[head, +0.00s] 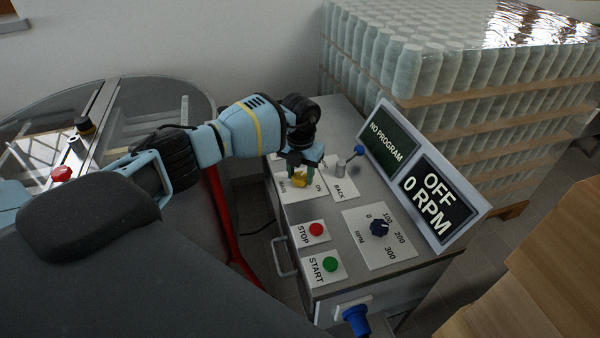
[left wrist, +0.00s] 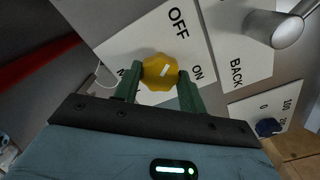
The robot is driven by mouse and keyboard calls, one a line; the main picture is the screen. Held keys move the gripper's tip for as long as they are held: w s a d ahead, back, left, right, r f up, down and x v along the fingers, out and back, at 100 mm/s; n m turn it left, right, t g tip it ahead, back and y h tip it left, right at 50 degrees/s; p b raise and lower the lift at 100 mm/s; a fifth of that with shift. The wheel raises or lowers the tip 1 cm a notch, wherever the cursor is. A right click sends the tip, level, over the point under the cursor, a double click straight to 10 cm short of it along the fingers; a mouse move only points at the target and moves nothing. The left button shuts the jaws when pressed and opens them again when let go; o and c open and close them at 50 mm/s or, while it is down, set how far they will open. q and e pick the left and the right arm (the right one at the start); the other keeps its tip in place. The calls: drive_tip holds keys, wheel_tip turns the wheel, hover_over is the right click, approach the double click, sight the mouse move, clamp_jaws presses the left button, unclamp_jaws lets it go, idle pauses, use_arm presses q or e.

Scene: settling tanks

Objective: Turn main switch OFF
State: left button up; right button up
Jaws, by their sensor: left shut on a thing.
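The main switch is a yellow knob (left wrist: 160,71) on a white plate (left wrist: 145,42) marked OFF and ON. A short pale mark on the knob slants toward the upper right in the left wrist view, roughly between the two words. My left gripper (left wrist: 158,80) is shut on the knob, one green finger on each side. In the head view the left gripper (head: 301,172) reaches down onto the yellow knob (head: 299,181) and hides the OFF label. My right gripper is in neither view.
The panel also holds a BACK lever (head: 345,165), a red STOP button (head: 316,229), a green START button (head: 330,264) and a dark RPM dial (head: 380,228). The display (head: 440,200) reads OFF, 0 RPM; another (head: 393,145) reads NO PROGRAM. Stacked bottles (head: 420,65) stand behind.

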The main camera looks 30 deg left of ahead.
sight(300, 176)
use_arm(q)
drive_tip(key=shift+r, duration=0.1)
drive_tip(key=o, duration=1)
drive_tip(key=shift+r, duration=3.85)
drive_tip(key=shift+f, duration=0.1)
